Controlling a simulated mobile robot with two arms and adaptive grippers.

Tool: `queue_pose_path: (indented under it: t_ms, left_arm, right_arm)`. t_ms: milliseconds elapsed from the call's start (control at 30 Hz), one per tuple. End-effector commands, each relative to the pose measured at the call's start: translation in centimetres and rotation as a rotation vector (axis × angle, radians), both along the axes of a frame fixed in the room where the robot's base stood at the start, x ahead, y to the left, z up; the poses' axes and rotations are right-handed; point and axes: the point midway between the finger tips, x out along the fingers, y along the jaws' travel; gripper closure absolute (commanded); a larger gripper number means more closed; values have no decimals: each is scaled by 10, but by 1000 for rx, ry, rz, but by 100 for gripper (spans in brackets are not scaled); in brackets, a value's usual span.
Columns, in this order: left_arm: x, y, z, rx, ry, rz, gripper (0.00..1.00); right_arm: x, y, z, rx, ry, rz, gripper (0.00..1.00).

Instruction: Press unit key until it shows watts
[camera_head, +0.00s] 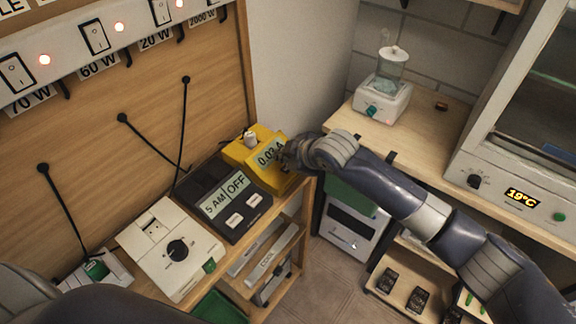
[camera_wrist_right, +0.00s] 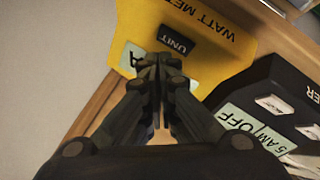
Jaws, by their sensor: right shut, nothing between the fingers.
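The yellow watt meter (camera_head: 236,153) stands at the right end of the bench, and its display (camera_head: 267,151) reads 0.03 A. In the right wrist view the meter (camera_wrist_right: 225,65) shows its dark UNIT key (camera_wrist_right: 178,44) just beyond my fingertips. My right gripper (camera_head: 287,157) is at the meter's right side, shut and empty. In the wrist view the shut fingers (camera_wrist_right: 160,62) lie in front of the display, hiding most of it. I cannot tell whether the fingertips touch the meter. My left gripper is out of view.
A black timer (camera_head: 228,197) showing 5 AM and OFF stands left of the meter. Further left is a white box with a dial (camera_head: 172,250). A switch panel (camera_head: 120,30) runs above. A glass-topped appliance (camera_head: 383,95) stands on the right-hand counter.

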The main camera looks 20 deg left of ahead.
Motion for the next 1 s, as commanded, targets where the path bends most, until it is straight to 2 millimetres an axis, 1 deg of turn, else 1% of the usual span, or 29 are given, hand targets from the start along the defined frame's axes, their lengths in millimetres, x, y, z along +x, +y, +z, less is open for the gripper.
queue_pose_path:
  t_ms: [467, 733, 1000]
  left_arm:
    - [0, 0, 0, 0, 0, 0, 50]
    - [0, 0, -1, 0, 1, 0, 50]
    - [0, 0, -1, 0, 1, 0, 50]
  right_arm:
    - [0, 0, 0, 0, 0, 0, 100]
    - [0, 0, -8, 0, 1, 1, 100]
    - [0, 0, -8, 0, 0, 0, 100]
